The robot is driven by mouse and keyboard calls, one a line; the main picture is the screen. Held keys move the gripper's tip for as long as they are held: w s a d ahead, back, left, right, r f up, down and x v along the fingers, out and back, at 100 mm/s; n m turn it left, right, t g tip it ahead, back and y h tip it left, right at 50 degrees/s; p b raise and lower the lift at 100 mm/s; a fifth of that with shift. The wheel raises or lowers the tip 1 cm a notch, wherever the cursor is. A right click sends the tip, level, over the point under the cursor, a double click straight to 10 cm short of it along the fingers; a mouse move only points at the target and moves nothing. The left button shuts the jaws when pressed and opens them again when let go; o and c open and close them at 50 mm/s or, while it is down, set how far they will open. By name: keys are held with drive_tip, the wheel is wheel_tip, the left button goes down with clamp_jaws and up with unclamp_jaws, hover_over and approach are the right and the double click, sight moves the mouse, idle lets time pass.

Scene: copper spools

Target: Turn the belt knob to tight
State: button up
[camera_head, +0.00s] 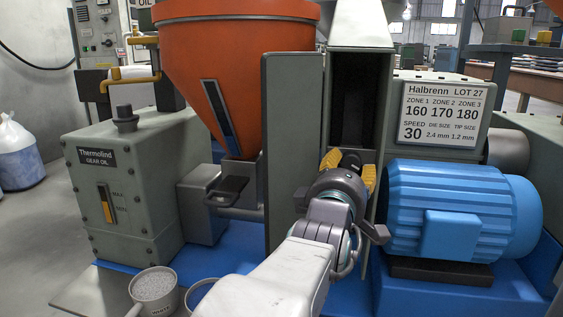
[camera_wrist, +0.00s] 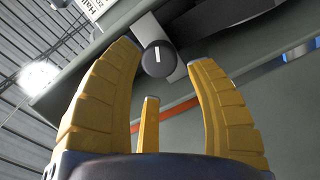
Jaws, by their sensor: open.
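The round black knob (camera_wrist: 158,58) with a white pointer line shows in the wrist view, in front of a grey bracket. The belt cannot be made out.
The housing's open grey door (camera_head: 291,140) stands left of my gripper. A blue ribbed motor (camera_head: 455,205) is close on the right. An orange hopper (camera_head: 232,60) and a gear oil box (camera_head: 120,190) stand left. A cup of pellets (camera_head: 154,285) is at the lower left.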

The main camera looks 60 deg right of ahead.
sight(350, 165)
drive_tip(key=shift+w+d+b, duration=0.25)
drive_tip(key=shift+d, duration=0.95)
drive_tip(key=shift+w+d+b, duration=0.2)
drive_tip(key=shift+d, duration=1)
drive_tip(key=shift+c, duration=0.2)
drive_tip(key=c, duration=0.9)
